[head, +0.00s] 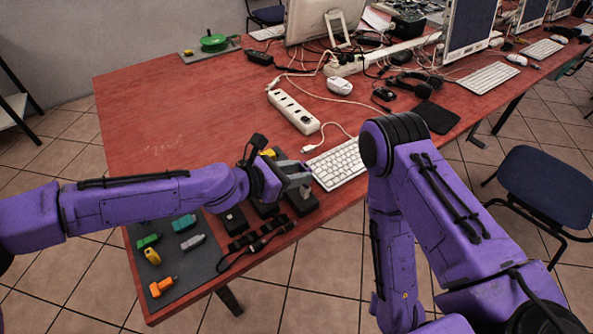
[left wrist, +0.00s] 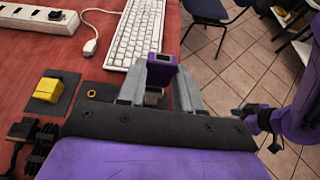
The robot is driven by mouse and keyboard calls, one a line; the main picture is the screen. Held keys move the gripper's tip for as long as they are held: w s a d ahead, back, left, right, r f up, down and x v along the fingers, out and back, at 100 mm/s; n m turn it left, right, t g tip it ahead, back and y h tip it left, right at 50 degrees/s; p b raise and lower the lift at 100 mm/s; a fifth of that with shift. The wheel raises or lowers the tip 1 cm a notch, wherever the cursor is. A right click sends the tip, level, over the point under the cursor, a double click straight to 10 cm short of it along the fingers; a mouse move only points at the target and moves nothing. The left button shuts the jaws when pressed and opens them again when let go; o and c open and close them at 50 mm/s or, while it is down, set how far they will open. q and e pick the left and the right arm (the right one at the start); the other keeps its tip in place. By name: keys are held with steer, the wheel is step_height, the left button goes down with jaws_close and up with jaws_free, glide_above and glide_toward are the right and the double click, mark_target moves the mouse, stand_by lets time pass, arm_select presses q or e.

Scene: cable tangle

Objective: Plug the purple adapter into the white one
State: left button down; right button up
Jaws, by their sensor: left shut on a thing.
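My left gripper (head: 300,178) is above the near edge of the red table, by the keyboard's near end. In the left wrist view its grey fingers (left wrist: 160,92) are shut on the purple adapter (left wrist: 161,68), which stands up between them.
A white power strip (head: 293,112) and keyboard (head: 338,164) lie beyond the left gripper. A dark mat (head: 205,262) holds green, yellow, orange and grey adapters. Black adapters and a black cable (head: 255,240) lie near the front edge. The table's left middle is clear.

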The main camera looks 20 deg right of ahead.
arm_select(q)
steer(key=shift+f+b, duration=0.75)
steer(key=shift+f, duration=0.3)
steer(key=c, duration=0.7)
jaws_free()
steer(key=v, duration=1)
steer(key=shift+a+r, duration=0.1)
steer(key=shift+a, duration=0.1)
